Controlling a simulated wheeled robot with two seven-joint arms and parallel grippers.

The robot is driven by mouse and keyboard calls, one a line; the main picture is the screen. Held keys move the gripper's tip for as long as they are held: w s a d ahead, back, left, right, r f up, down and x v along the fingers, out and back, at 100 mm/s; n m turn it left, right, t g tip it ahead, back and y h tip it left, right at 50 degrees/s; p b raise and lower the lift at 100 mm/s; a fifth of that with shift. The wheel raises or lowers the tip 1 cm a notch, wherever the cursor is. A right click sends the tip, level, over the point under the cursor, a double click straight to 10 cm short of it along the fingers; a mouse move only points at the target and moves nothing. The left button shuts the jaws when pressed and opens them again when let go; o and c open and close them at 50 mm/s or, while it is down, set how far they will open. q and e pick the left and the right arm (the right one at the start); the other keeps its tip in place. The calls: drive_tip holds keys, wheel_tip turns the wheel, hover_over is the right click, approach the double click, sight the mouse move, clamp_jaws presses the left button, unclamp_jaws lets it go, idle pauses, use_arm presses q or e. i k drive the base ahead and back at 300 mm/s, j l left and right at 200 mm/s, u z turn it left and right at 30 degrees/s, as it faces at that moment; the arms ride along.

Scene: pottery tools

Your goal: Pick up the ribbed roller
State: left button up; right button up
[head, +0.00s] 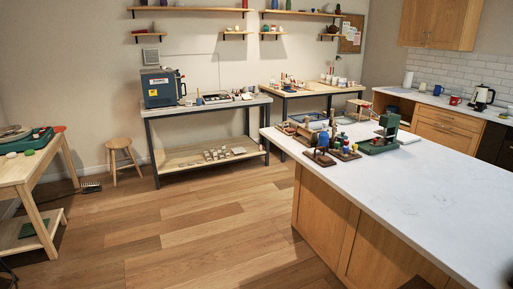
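I cannot pick out the ribbed roller for certain; the tools are far off and too small to tell apart. A cluster of small pottery tools (322,141) stands on the far left end of the white-topped island (420,190), some on dark wooden bases. More small tools lie on the metal-legged workbench (205,108) by the back wall and on the bench (305,90) to its right. Neither of my grippers is in view.
A green press-like device (385,135) stands on the island. A blue kiln-like box (160,88) sits on the workbench. A stool (122,155) and a wheel table (35,165) stand at the left. The wooden floor (190,235) between is clear.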

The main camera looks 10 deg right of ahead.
sight(332, 116)
drive_tip(key=i+j+z, duration=0.1)
drive_tip(key=i, duration=1.05)
drive_tip(key=i+z, duration=1.3)
drive_tip(key=i, duration=0.3)
